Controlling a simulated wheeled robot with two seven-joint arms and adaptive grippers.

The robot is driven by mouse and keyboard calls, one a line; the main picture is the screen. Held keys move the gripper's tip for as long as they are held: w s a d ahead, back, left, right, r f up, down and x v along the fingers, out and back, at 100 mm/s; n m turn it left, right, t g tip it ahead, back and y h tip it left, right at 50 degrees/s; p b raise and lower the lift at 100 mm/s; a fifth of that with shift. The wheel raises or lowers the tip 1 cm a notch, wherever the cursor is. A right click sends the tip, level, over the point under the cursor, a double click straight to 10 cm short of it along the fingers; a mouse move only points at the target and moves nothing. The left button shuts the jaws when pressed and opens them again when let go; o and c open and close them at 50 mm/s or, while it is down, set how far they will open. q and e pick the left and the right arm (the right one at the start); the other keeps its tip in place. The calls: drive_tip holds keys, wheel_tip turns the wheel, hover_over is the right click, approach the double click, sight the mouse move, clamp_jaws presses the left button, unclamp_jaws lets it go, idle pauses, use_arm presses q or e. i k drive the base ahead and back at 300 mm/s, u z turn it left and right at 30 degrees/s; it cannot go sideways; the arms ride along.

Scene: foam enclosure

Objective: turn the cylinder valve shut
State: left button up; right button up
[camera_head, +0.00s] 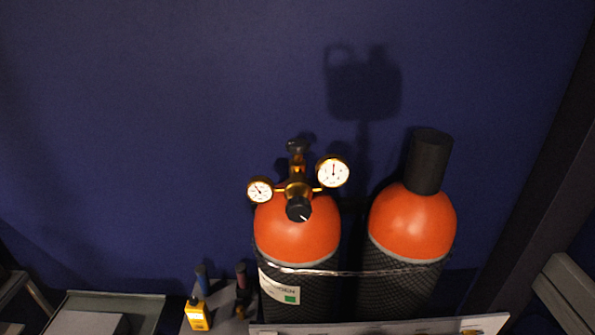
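Two gas cylinders with orange shoulders and dark mesh-covered bodies stand side by side against a dark blue wall. The left cylinder (297,238) carries a brass regulator (297,187) with two round white gauges, one on each side, and a black knob (298,209) at the front. A dark valve handwheel (297,146) sits at the top of the brass fitting. The right cylinder (411,222) has a black cap (428,160) over its top. Neither of my grippers is in the head view.
A chain (350,273) runs across both cylinders above a light rail (400,327). A yellow device (196,315) and small dark-handled items stand at lower left, beside a grey-green tray (140,306). A grey beam (567,290) is at lower right. The space above the cylinders looks clear.

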sight(298, 146)
drive_tip(key=u, duration=1.6)
drive_tip(key=k, duration=1.5)
drive_tip(key=z, duration=1)
